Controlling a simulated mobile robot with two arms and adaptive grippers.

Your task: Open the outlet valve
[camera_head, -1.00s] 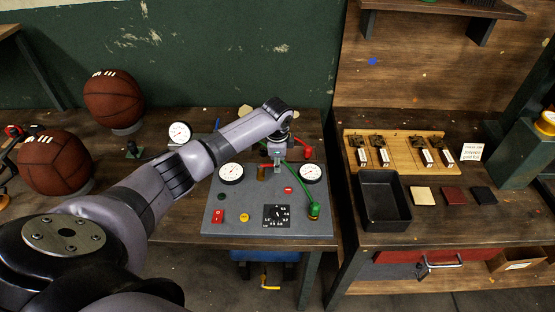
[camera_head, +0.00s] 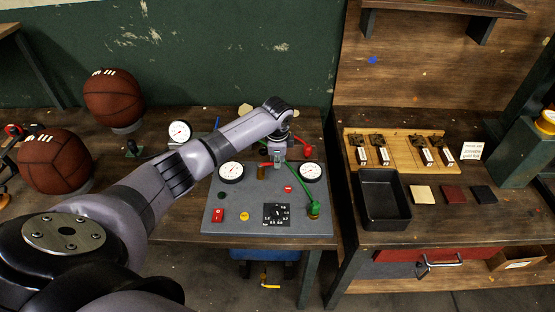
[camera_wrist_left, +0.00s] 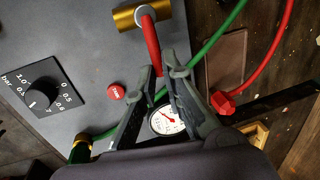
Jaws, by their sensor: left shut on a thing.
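The valve has a brass body (camera_wrist_left: 138,14) and a red lever (camera_wrist_left: 152,45) on the grey panel. In the wrist view, the lever runs from the brass body down between my fingertips. My left gripper (camera_wrist_left: 162,74) is shut on the lever's free end. In the head view, my left gripper (camera_head: 277,158) reaches over the panel (camera_head: 225,202) between two white gauges. The brass body (camera_head: 262,172) shows just left of the fingers there; the lever is mostly hidden. My right gripper is not in view.
The panel carries a left gauge (camera_head: 231,172), a right gauge (camera_head: 310,172), a black dial (camera_head: 276,214), a red switch (camera_head: 218,214) and a green hose (camera_head: 299,190). A red hose (camera_wrist_left: 275,45) passes near my fingers. A black tray (camera_head: 382,198) stands on the bench at right.

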